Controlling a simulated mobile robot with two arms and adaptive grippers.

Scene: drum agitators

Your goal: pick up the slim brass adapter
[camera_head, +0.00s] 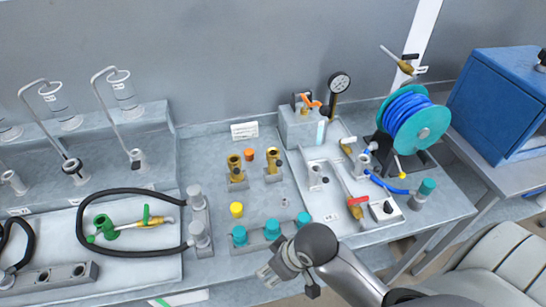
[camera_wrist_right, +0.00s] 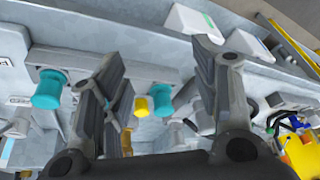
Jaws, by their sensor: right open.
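Two brass fittings stand upright in small grey holders at the middle of the bench in the head view: a left one (camera_head: 235,163) and a right one (camera_head: 272,161). The right one looks a little slimmer, but I cannot tell surely which is the slim brass adapter. My right gripper (camera_head: 269,273) is at the bench's front edge, in front of the teal-capped row and well short of the brass fittings. In the right wrist view its fingers (camera_wrist_right: 157,95) are spread apart with nothing held. My left gripper is not in view.
Teal caps (camera_head: 239,236) stand in a row between my right gripper and the fittings. A yellow cap (camera_head: 236,209) and an orange cap (camera_head: 249,154) are nearby. A black hose (camera_head: 128,191) lies left; a red-handled valve (camera_head: 356,206) and blue hose reel (camera_head: 409,118) stand right.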

